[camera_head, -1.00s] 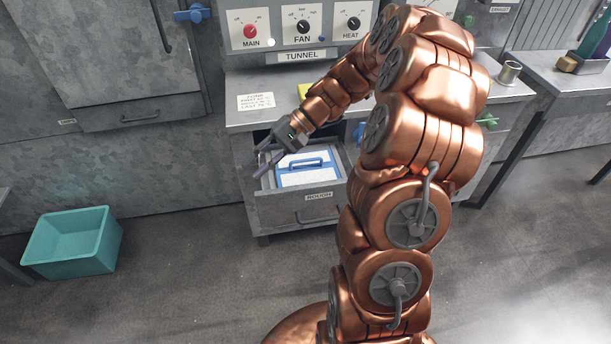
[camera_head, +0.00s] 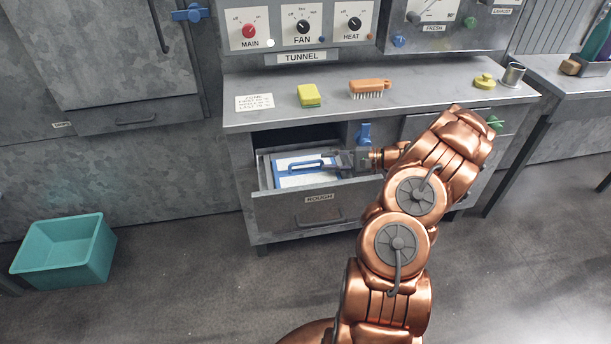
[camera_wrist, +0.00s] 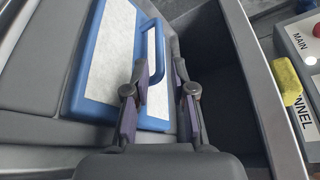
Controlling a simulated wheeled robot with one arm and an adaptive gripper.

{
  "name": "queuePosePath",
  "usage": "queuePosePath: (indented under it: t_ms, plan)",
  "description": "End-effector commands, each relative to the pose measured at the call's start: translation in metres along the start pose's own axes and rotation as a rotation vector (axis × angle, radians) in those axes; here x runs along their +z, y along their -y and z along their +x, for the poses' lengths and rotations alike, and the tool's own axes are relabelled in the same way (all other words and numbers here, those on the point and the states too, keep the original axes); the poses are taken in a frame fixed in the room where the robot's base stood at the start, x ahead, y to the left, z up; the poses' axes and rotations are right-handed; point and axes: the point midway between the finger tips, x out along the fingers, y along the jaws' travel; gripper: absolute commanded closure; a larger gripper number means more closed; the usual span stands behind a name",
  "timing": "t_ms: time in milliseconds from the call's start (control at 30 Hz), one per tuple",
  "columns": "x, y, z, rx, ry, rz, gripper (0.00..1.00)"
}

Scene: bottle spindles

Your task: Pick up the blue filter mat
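The blue filter mat (camera_head: 285,182) is a white pad in a blue frame with a raised blue bar handle. It lies in the open drawer labelled ROUGH (camera_head: 288,210). In the wrist view the mat (camera_wrist: 98,55) fills the upper left, and its handle (camera_wrist: 158,62) shows between the finger ends. My gripper (camera_head: 328,162) reaches into the drawer from the right, at the right end of the handle. In the wrist view my gripper (camera_wrist: 160,70) is open, its two fingers apart on either side of the handle. Contact with the handle cannot be told.
The drawer walls surround the mat closely, with the counter (camera_head: 420,93) above. A yellow sponge (camera_head: 309,95), an orange brush (camera_head: 370,87) and a metal cup (camera_head: 512,74) stand on the counter. A teal bin (camera_head: 65,250) sits on the floor at left. A blue valve (camera_head: 363,133) is near my wrist.

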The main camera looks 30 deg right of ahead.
Motion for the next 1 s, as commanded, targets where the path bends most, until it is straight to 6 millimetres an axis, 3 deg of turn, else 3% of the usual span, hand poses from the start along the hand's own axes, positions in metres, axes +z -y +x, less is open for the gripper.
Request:
queuePosePath:
  t_ms: [600,933,1000]
  plan:
    - [0.004,-0.001,0.068,0.003,0.003,0.002,0.75]
    - [0.003,-0.001,0.074,0.001,0.000,0.000,0.75]
    - [0.003,-0.001,0.074,0.001,0.000,0.000,0.82]
